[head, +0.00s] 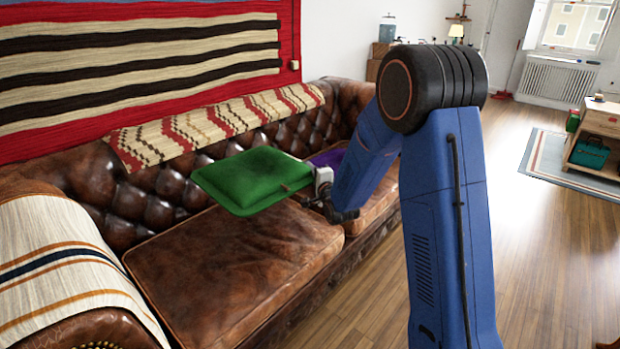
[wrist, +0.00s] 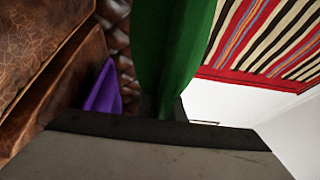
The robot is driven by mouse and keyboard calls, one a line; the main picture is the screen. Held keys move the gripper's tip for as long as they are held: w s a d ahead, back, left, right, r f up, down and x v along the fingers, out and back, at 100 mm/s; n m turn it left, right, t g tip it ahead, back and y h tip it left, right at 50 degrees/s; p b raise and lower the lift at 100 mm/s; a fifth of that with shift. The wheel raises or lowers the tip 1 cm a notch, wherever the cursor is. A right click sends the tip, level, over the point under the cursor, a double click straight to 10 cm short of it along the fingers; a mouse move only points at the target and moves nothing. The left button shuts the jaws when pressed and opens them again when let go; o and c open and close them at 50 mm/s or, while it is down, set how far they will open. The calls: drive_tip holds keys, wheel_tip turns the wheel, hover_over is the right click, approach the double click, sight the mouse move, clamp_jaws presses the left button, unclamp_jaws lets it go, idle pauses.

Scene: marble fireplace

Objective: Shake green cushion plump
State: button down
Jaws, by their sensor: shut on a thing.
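The green cushion (head: 250,178) is held up above the brown leather sofa, roughly flat and a little tilted in the head view. My gripper (head: 318,187) is shut on its right edge. The fingertips are partly hidden by the cushion and my arm. In the wrist view the green cushion (wrist: 172,50) rises from the jaws in the middle of the picture, seen nearly edge-on. It appears clear of the seat.
The sofa (head: 235,255) has wide seat cushions and a tufted back with a patterned throw (head: 215,122). A purple cushion (head: 328,158) rests at its right part, partly behind my arm; it also shows in the wrist view (wrist: 104,90). A striped blanket (head: 60,275) covers the near armrest.

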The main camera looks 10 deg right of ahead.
wheel_tip(320, 180, up, 3)
drive_tip(key=shift+f, duration=0.1)
wheel_tip(320, 180, down, 7)
wheel_tip(320, 180, up, 7)
wheel_tip(320, 180, down, 7)
idle(0.7)
idle(0.4)
drive_tip(key=shift+r, duration=3.5)
wheel_tip(320, 180, down, 7)
